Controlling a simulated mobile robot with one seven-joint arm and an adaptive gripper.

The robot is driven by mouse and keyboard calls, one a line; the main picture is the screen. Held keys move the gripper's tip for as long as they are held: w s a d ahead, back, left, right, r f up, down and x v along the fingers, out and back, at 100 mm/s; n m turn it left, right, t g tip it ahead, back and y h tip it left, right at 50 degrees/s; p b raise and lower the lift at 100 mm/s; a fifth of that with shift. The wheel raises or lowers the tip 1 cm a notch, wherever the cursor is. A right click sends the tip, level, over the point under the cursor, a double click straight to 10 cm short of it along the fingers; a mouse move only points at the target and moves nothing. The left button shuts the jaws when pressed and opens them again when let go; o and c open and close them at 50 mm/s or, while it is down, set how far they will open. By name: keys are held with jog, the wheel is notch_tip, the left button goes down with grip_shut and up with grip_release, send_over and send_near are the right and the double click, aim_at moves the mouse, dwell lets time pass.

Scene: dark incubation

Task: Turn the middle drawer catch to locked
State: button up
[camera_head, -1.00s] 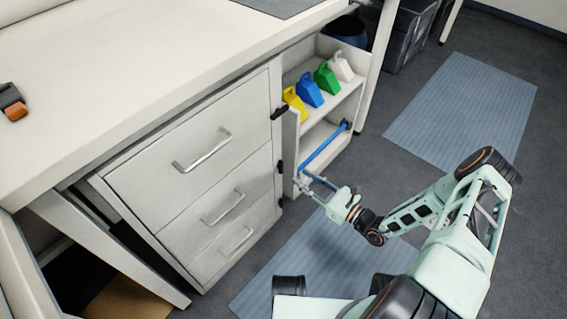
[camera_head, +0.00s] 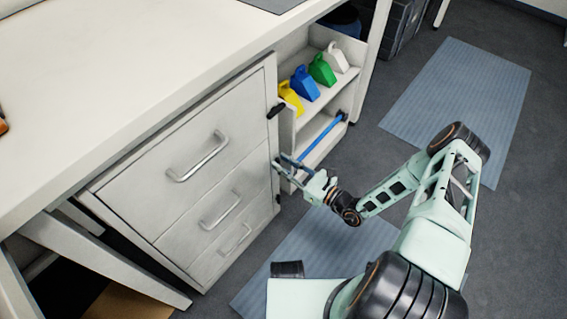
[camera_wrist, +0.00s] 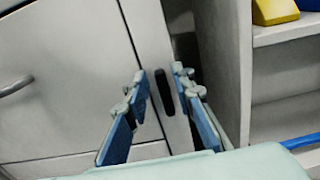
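The middle drawer catch (camera_wrist: 163,92) is a dark elongated bar on the cabinet's pale side strip. In the wrist view it stands nearly upright along that strip, between my fingers. My gripper (camera_wrist: 160,82) is open, with a blue-padded finger on each side of the catch; I cannot tell whether either finger touches it. In the head view my gripper (camera_head: 280,164) is at the cabinet's right edge, level with the middle drawer (camera_head: 207,212), and hides most of this catch. The middle drawer looks closed.
A dark upper catch (camera_head: 276,110) sticks out above, and a small lower catch (camera_head: 277,198) is below. Beside the cabinet is an open shelf with yellow, blue, green and white jugs (camera_head: 321,69) and a blue bar (camera_head: 322,136).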

grip_shut()
jog(key=shift+d+m, duration=0.1)
jog(key=shift+m, duration=0.2)
jog(key=m, duration=0.2)
jog(key=w+m+b, duration=0.1)
jog(key=m, duration=0.2)
jog(key=d+m+b, duration=0.1)
jog(key=m, duration=0.1)
jog(key=shift+w+f, duration=0.2)
jog(key=shift+f, duration=0.2)
jog(key=m, duration=0.3)
jog(key=f+m+b, duration=0.1)
jog(key=m, duration=0.3)
jog(key=f+m+b, duration=0.1)
jog(key=m, duration=0.2)
jog(key=shift+w+d, duration=0.2)
jog(key=shift+w, duration=0.15)
jog(key=shift+m, duration=0.3)
